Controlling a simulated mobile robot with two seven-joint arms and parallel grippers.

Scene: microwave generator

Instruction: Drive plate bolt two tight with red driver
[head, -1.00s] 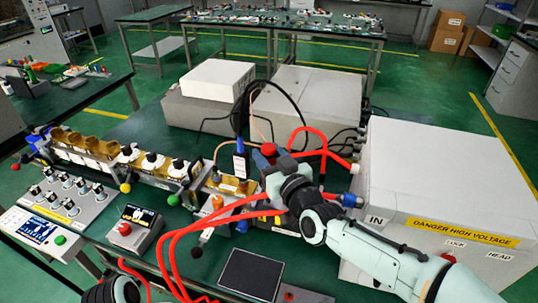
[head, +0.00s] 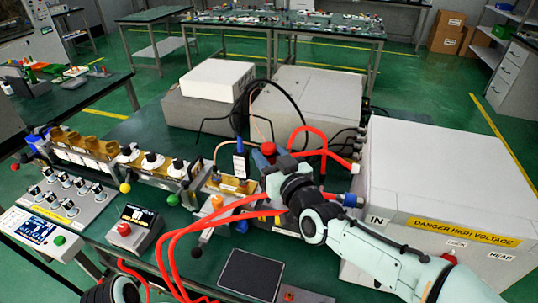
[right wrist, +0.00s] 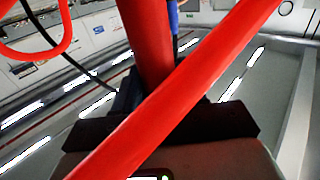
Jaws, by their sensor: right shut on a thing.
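My right gripper (head: 264,166) is shut on the red driver (head: 268,149), whose red top stands up between the fingers. In the right wrist view the driver's red handle (right wrist: 147,40) rises from between the dark fingers (right wrist: 155,115). The gripper is just right of a brass-coloured plate (head: 232,184) on the bench. The driver's tip and plate bolt two are hidden behind my gripper and arm, so I cannot tell whether they touch. Only a part of my left arm shows at the bottom left; its gripper is out of view.
Red hoses (head: 185,245) loop beside my right arm, and one (right wrist: 200,80) crosses close before the wrist camera. A large grey high-voltage cabinet (head: 440,170) stands right of the arm. A dark flat pad (head: 250,274) lies in front. A control box (head: 135,228) stands to the left.

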